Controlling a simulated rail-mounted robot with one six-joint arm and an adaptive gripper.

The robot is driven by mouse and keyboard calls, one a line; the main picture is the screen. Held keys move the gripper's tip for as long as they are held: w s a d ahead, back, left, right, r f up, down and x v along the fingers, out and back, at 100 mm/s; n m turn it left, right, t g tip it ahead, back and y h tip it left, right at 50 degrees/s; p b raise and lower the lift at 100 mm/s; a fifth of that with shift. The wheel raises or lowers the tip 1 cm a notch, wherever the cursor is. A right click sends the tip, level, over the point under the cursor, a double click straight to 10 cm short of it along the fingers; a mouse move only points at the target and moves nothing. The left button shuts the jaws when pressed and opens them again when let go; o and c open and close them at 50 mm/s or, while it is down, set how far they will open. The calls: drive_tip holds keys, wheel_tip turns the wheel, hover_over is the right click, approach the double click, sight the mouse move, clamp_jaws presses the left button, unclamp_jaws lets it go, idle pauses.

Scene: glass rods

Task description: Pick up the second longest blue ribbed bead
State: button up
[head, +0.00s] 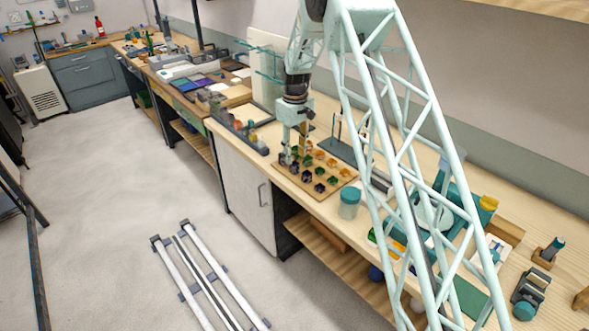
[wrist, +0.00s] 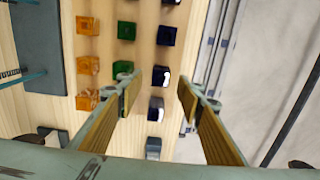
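A wooden board (head: 345,183) on the bench holds rows of small beads. In the wrist view the row of dark blue beads (wrist: 161,76) runs down the middle; these beads look blocky, and I cannot tell their ribbing or which is second longest. The row also shows along the board's front edge in the head view (head: 319,187). My gripper (wrist: 158,92) is open and empty, its tan-padded fingers apart on either side of the blue row, with two blue beads showing between them. In the head view my gripper (head: 290,155) is over the board's left end.
Green beads (wrist: 124,71) and orange beads (wrist: 88,66) stand in rows left of the blue one. A teal-lidded jar (head: 350,204) stands right of the board. A dark rack (head: 240,128) lies to its left. The floor is beyond the bench's front edge.

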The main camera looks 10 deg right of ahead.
sight(295, 163)
idle(0.3)
drive_tip(key=shift+a+f, duration=0.1)
drive_tip(key=shift+f, duration=2.5)
drive_tip(key=shift+c, duration=0.2)
drive_tip(key=c, duration=0.9)
drive_tip(key=shift+r, duration=0.15)
drive_tip(key=shift+r, duration=4.85)
